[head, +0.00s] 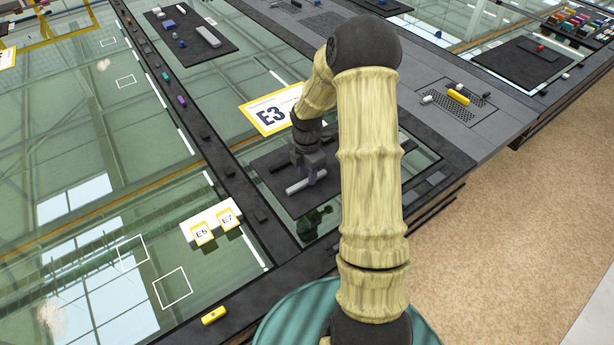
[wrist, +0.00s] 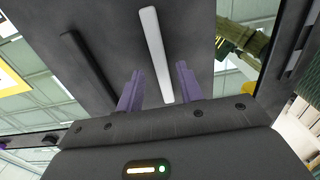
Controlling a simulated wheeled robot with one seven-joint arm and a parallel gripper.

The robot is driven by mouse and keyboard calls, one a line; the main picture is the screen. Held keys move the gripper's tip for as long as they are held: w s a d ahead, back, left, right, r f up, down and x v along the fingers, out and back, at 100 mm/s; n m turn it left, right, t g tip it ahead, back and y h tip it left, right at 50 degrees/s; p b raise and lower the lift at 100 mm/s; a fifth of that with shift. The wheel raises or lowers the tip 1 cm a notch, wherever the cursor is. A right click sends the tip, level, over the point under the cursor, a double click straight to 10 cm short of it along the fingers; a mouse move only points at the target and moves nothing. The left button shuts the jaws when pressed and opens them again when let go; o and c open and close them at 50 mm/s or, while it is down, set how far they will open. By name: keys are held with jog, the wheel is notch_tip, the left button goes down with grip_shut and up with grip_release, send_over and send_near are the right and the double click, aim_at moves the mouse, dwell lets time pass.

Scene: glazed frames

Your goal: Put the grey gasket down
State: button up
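A light grey strip, which looks like the grey gasket (wrist: 152,45), lies along a dark mat (wrist: 205,45) in the wrist view. The strip also shows in the head view (head: 297,187), on the dark mat (head: 292,207) under my gripper (head: 311,178). In the wrist view, the two purple fingers of my gripper (wrist: 159,68) stand apart, one on each side of the strip's near end. Gaps show between the strip and both fingers. Exact height above the mat is unclear. A darker strip (wrist: 88,65) lies to the left.
An E3 sign (head: 268,115) lies behind the mat. A yellow block (head: 214,316) lies on the dark front border. The glass surface at left is largely clear.

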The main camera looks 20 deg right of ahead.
aim_at(307, 180)
notch_tip(307, 180, up, 10)
jog(key=b, duration=0.1)
jog(key=shift+b, duration=0.35)
jog(key=s+a+r+m+t, duration=0.1)
jog(key=s+a+m, duration=0.4)
jog(key=s+m, duration=0.3)
jog(key=s+a+r+m+t, duration=0.1)
jog(key=s+a+m, duration=0.4)
jog(key=s+m, duration=0.4)
jog(key=m, duration=0.3)
jog(key=shift+s+a+t, duration=0.15)
jog(key=shift+a+t, duration=0.1)
jog(key=shift+t, duration=0.05)
dwell(0.5)
